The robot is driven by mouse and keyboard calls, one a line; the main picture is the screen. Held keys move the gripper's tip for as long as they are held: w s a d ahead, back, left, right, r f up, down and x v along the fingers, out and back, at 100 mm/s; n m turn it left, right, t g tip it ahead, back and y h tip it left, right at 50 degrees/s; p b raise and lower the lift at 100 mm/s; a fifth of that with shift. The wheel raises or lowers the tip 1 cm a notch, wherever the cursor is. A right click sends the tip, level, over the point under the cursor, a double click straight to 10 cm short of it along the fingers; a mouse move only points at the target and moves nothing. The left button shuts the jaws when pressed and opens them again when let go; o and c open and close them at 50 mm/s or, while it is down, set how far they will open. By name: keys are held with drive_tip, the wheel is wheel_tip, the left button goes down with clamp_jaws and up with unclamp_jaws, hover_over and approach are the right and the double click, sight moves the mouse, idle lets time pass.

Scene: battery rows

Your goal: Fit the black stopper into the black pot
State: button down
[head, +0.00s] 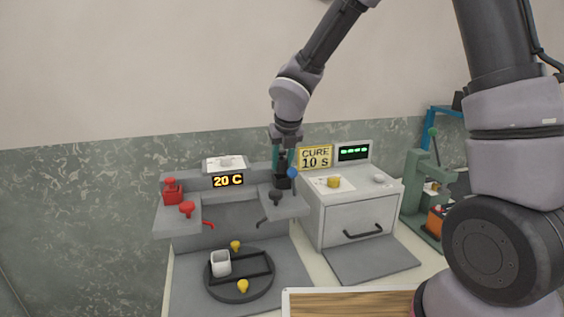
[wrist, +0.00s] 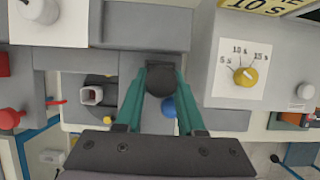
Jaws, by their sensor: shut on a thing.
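My gripper (head: 283,166) has teal fingers and points down over the right end of the grey station. In the wrist view my gripper (wrist: 160,84) is shut on the round black stopper (wrist: 160,82). The black pot (head: 283,182) is a dark block directly below the fingertips in the head view. In the wrist view a dark square edge of the black pot (wrist: 160,65) shows just behind the stopper. The stopper is lined up over the pot or in its mouth; the fingers hide the join, so I cannot tell if it is seated.
A blue ball knob (head: 292,173) stands close beside my right finger. A red pot (head: 172,191) is at the station's left end. A round dark plate (head: 240,288) with a white cup (head: 221,264) lies in front. A cure box (head: 350,210) stands to the right.

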drive_tip(key=shift+f, duration=0.9)
drive_tip(key=shift+c, duration=2.2)
unclamp_jaws()
drive_tip(key=v, duration=1)
drive_tip(key=shift+r, duration=0.4)
drive_tip(key=shift+s+d, duration=0.1)
drive_tip(key=shift+d, duration=0.1)
